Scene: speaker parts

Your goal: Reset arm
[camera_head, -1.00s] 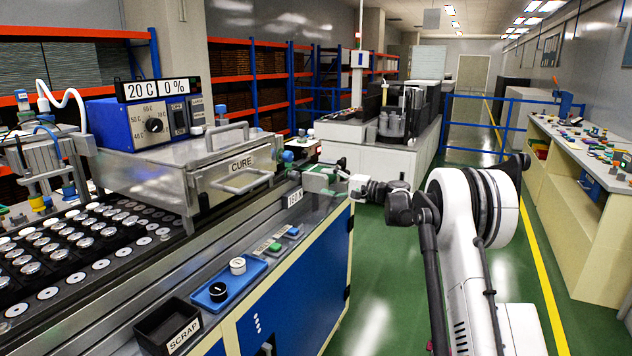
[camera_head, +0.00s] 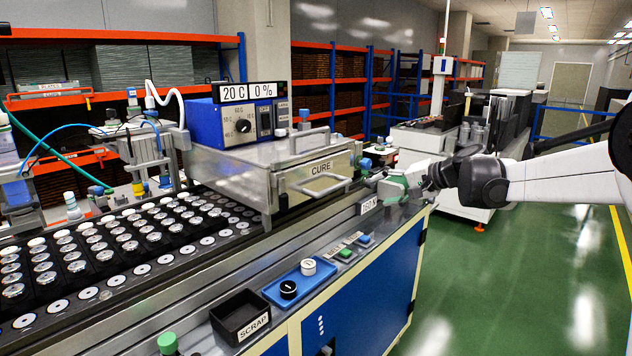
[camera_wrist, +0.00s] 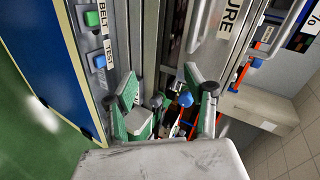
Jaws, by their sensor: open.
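My gripper (camera_head: 393,186) is at the right end of the bench, just right of the oven marked CURE (camera_head: 322,170). Its fingers, with grey and green parts, also show in the wrist view (camera_wrist: 167,98). They are spread apart, with nothing held between them. A blue knob (camera_wrist: 185,99) shows between and beyond the fingers in the wrist view. My white arm reaches in from the right edge of the head view.
The bench holds a tray of several round parts (camera_head: 127,292), a black SCRAP bin (camera_head: 240,318), a blue tray (camera_head: 273,290) with two pucks and a button panel (camera_head: 349,246). Green floor (camera_head: 500,290) to the right is clear.

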